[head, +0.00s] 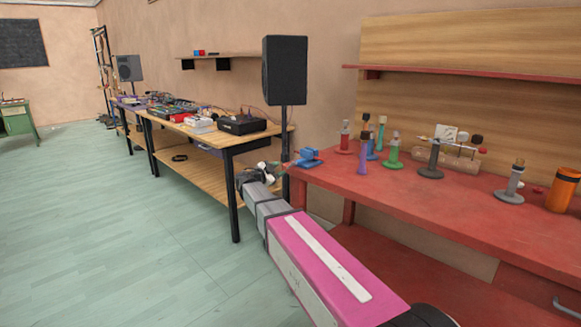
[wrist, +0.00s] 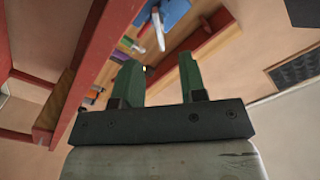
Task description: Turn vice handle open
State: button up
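The small blue vice (head: 308,158) sits at the near left end of the red workbench. In the wrist view its blue body (wrist: 174,11) shows at the top, cut off by the frame edge. A pale metal handle (wrist: 158,30) hangs from it, ahead of and between the fingertips. My gripper (wrist: 160,62) has two green fingers spread apart with nothing between them. In the head view my gripper (head: 270,168) is just left of the vice, beside the bench end. It looks apart from the handle, but the exact gap is hard to judge.
The red workbench (head: 440,205) holds several coloured upright pieces and an orange cup (head: 563,190). The green floor (head: 110,230) at left is clear.

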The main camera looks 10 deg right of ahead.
aim_at(290, 165)
jog(key=x, duration=0.7)
jog(key=shift+w+d, duration=0.2)
jog(key=shift+d, duration=0.1)
grip_shut()
